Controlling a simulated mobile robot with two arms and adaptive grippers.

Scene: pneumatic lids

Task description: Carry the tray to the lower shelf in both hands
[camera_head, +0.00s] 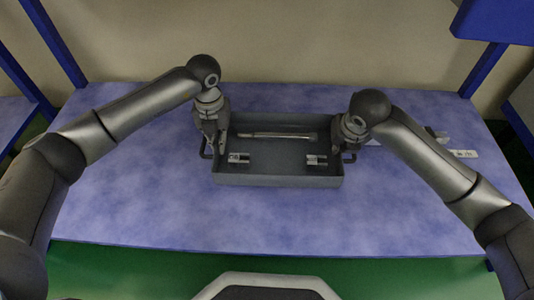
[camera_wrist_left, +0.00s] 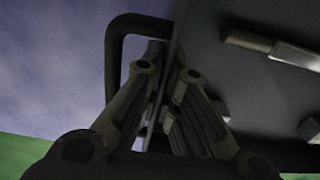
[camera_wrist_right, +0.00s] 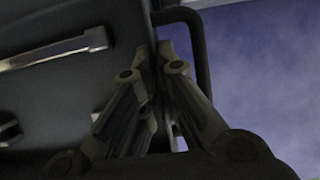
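The grey tray (camera_head: 280,182) is in the middle of the head view, over the blue shelf surface (camera_head: 180,220); I cannot tell whether it touches it. It looks level and has a dark handle at each end. My left gripper (camera_head: 214,146) is shut on the tray's left wall, one finger on each side, beside the left handle (camera_wrist_left: 114,50). My right gripper (camera_head: 345,148) is shut on the right wall in the same way, beside the right handle (camera_wrist_right: 200,50). A long metal rod (camera_head: 275,135) and two short metal cylinders (camera_head: 239,158) (camera_head: 316,160) lie in the tray.
A small pale labelled item (camera_head: 464,154) lies on the blue surface at the right. Blue posts (camera_head: 55,40) (camera_head: 482,70) stand at the back corners before a beige wall. Green floor (camera_head: 200,272) shows in front. The surface left of the tray is clear.

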